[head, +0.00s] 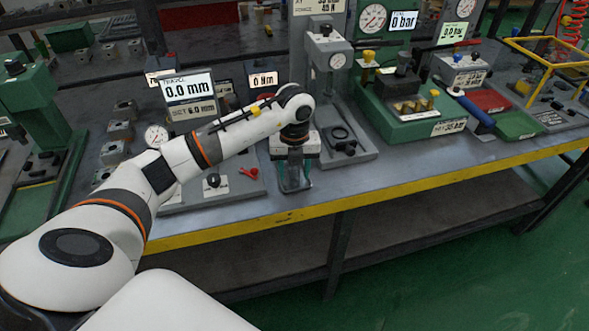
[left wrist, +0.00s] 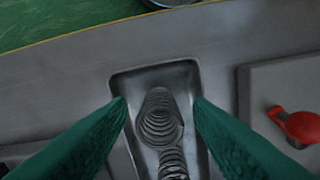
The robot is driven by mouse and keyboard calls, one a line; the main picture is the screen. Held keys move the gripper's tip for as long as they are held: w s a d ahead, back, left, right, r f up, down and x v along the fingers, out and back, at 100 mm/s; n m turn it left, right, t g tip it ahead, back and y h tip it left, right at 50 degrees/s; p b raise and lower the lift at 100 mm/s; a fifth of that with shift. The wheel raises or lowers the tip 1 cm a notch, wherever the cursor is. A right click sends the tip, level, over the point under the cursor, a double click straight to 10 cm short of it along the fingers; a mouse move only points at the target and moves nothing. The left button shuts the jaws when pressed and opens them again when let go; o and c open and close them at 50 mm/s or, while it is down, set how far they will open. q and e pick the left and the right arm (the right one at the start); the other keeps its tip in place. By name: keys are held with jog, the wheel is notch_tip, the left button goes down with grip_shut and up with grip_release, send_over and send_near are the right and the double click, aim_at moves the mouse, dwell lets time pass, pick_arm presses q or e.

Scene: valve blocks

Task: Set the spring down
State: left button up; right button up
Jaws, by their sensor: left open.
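In the left wrist view a coiled metal spring (left wrist: 160,118) lies in a shallow grey metal tray (left wrist: 152,71). A second coil (left wrist: 174,163) shows just below it at the picture's bottom edge; I cannot tell if it is a separate spring. My left gripper (left wrist: 160,103) is open, its two green fingers on either side of the tray with the spring between them, not visibly touching it. In the head view my left gripper (head: 293,176) points down over the tray near the bench's front edge, hiding most of it. My right gripper is not in view.
A red lever (left wrist: 298,125) on a grey plate is close right of the tray in the left wrist view. In the head view a grey press (head: 328,65) stands behind the gripper, and a green fixture (head: 425,125) is to its right. The yellow bench edge (head: 400,182) runs in front.

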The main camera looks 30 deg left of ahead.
aim_at(295, 169)
pick_arm(q)
notch_tip(295, 169, up, 12)
jog(key=shift+b, duration=0.35)
dwell(0.4)
